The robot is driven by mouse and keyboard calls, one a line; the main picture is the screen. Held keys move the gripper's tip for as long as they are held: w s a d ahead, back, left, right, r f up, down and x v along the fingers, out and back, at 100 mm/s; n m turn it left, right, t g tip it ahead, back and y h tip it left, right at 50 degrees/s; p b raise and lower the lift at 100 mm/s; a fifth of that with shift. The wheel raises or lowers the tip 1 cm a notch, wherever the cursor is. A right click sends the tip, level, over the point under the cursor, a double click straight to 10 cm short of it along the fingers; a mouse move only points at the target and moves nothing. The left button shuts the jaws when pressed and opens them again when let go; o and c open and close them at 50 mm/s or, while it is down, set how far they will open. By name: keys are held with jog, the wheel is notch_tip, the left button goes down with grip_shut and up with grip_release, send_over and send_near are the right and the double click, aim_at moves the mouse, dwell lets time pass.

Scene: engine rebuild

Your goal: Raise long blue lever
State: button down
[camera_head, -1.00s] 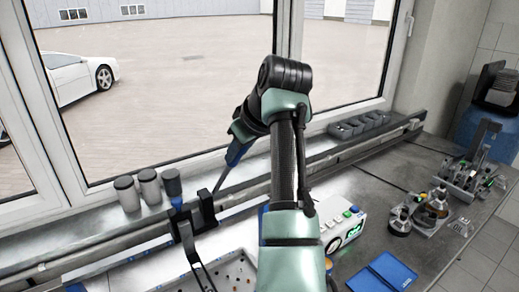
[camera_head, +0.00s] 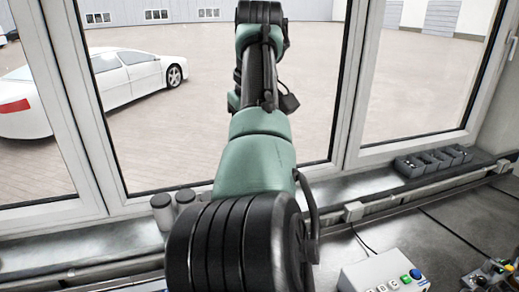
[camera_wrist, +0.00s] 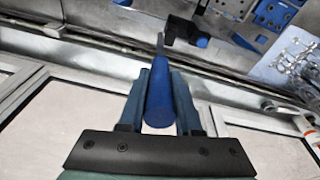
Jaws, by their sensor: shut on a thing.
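The long blue lever (camera_wrist: 159,101) shows in the wrist view as a round blue handle, with a thin metal rod running from its far end toward the bench. My gripper (camera_wrist: 163,80) is shut on the handle, one dark finger on each side, with the handle's end facing the camera. In the head view my arm rises and reaches away in front of the window. The lever and gripper fingers cannot be made out there, hidden by the arm. The lever's base is not clear.
Grey cups (camera_head: 162,211) stand on the sill left of my arm. Grey bins (camera_head: 434,161) sit at the right. A white button box (camera_head: 385,272) is at lower right.

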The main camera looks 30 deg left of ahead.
jog(key=shift+w+a, duration=0.1)
jog(key=shift+a, duration=0.05)
dwell(0.4)
jog(key=c, duration=1.1)
grip_release()
jog(key=o, duration=0.5)
jog(key=shift+w+a, duration=0.2)
